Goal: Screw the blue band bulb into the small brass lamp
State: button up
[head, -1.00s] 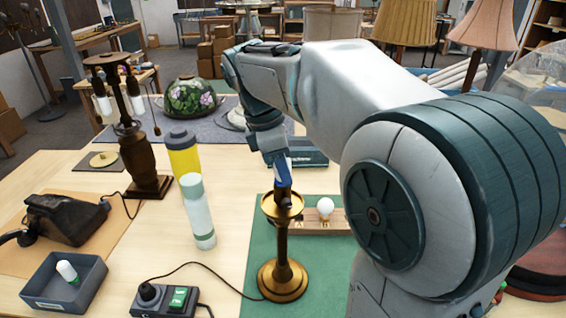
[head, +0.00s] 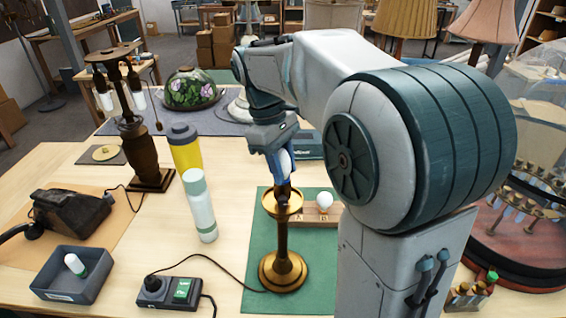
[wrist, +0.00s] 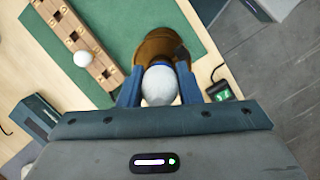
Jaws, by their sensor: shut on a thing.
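The small brass lamp (head: 283,240) stands upright on a green mat, with a round dish near its top. My gripper (head: 283,172) points down directly above the lamp's top. In the wrist view, my gripper (wrist: 160,88) is shut on a white bulb (wrist: 159,87), one blue finger on each side. A bit of blue shows at the bulb's far end, towards the lamp. The brass lamp (wrist: 155,46) lies just beyond the bulb in that view. The bulb's base is hidden, so I cannot tell whether it is seated in the socket.
A wooden rack (head: 309,219) holds another white bulb (head: 324,201) right behind the lamp. A grey tray (head: 60,290) with a green-banded bulb (head: 75,265), a switch box (head: 168,293) and a pale bottle (head: 200,215) stand left. A cord runs from the box to the lamp.

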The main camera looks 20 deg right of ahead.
jog(key=m+p, duration=0.1)
jog(key=m, duration=0.3)
jog(key=shift+r+g+y, duration=0.1)
jog(key=shift+g+y, duration=0.3)
jog(key=shift+m+y, duration=0.4)
jog(key=shift+m, duration=1)
jog(key=shift+m+p, duration=0.4)
jog(key=shift+m, duration=0.1)
jog(key=m+y, duration=0.1)
jog(key=m, duration=0.3)
jog(key=shift+p, duration=0.3)
jog(key=m+y, duration=0.1)
jog(key=m, duration=0.2)
jog(key=shift+a, duration=0.1)
